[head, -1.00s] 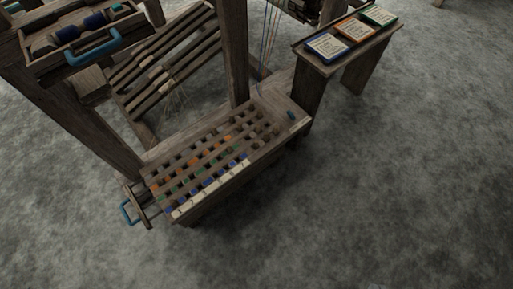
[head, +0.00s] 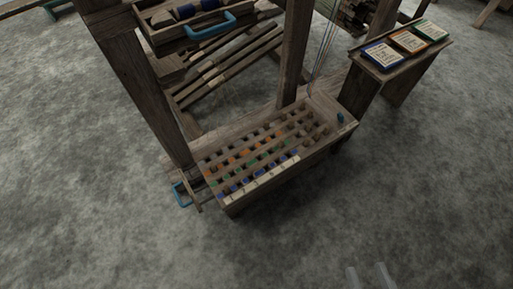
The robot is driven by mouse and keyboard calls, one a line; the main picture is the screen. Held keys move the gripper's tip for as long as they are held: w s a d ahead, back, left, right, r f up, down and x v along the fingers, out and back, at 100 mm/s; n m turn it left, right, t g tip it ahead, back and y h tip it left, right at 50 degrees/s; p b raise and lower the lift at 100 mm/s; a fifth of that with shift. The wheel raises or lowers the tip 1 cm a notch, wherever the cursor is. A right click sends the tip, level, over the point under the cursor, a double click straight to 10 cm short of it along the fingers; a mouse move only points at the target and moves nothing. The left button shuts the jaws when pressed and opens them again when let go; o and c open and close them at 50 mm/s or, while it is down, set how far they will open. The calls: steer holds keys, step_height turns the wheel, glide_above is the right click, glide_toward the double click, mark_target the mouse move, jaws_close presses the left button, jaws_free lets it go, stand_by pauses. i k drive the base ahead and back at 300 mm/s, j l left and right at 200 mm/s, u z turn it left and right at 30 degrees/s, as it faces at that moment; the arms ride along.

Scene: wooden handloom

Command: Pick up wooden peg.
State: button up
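A pegboard (head: 273,187) on the loom's low bench holds rows of small orange, green and blue pegs in dark holes. Several plain brown wooden pegs (head: 316,128) stand at its right end; they are too small to tell apart clearly. A single blue piece (head: 340,117) stands apart at the far right of the bench. My gripper (head: 368,275) shows only as two pale fingertips at the bottom edge. They are apart with only floor visible between them, well in front of and below the pegboard.
Loom posts (head: 295,50) rise behind the board. A drawer with a blue handle (head: 182,194) sticks out at the bench's left end. A tray with a blue handle (head: 211,27) hangs above. A side stand (head: 367,62) bears three cards. The floor in front is clear.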

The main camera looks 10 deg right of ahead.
mark_target(307, 139)
steer(key=i+l+u, duration=0.15)
steer(key=u, duration=0.25)
steer(key=i+l+u, duration=0.1)
steer(key=l+u, duration=0.15)
steer(key=u, duration=0.15)
steer(key=l+u, duration=0.25)
steer(key=u, duration=0.2)
steer(key=i+l+u, duration=0.1)
steer(key=l+u, duration=0.45)
steer(key=l, duration=0.65)
steer(key=l+u, duration=0.15)
steer(key=l, duration=0.65)
steer(key=k, duration=0.05)
